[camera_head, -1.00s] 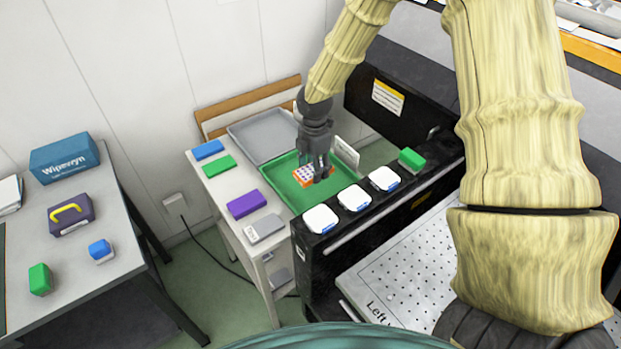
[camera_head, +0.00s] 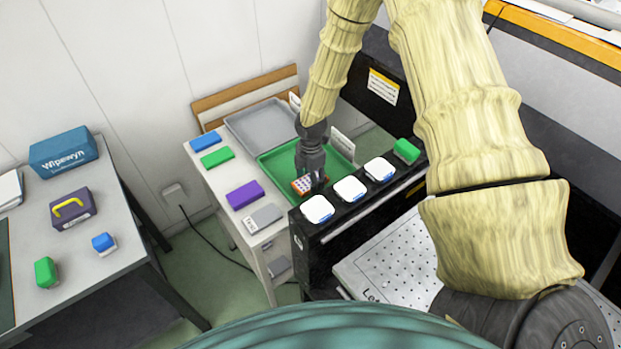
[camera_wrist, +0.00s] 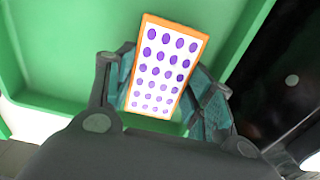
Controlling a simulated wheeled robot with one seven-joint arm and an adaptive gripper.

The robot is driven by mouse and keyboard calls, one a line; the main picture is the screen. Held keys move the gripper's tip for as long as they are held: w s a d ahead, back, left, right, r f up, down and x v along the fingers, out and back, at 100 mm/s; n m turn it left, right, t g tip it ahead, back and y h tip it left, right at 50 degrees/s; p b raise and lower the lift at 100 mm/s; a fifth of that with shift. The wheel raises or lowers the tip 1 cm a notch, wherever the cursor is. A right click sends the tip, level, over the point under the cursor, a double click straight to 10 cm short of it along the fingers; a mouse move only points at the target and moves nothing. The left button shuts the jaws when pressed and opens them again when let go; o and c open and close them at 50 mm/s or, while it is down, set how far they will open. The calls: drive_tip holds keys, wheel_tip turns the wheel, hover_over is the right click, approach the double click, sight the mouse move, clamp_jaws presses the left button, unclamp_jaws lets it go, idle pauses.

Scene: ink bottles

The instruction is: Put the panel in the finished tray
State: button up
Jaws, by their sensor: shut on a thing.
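The panel (camera_wrist: 163,68) is a flat white plate with an orange rim and rows of purple dots. In the wrist view it sits between both fingers of my gripper (camera_wrist: 168,100), which is shut on it. In the head view the panel (camera_head: 303,186) shows small and orange under my gripper (camera_head: 312,178). It is over the near part of the green tray (camera_head: 278,160); whether it touches the tray floor cannot be told. A grey tray (camera_head: 262,127) lies behind the green one. White label cards (camera_head: 342,144) stand at the trays' right side; their text is unreadable.
The black machine edge with white-capped bottles (camera_head: 349,189) and a green block (camera_head: 406,151) borders the green tray on the right. Blue, green, purple (camera_head: 245,195) and grey blocks line the cart's left side. A separate table (camera_head: 95,230) stands at the left.

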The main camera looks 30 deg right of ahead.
drive_tip(key=shift+f, duration=0.4)
drive_tip(key=shift+f, duration=0.1)
drive_tip(key=o, duration=1.1)
wheel_tip(320, 180, up, 12)
drive_tip(key=b, duration=0.3)
drive_tip(key=shift+b, duration=0.4)
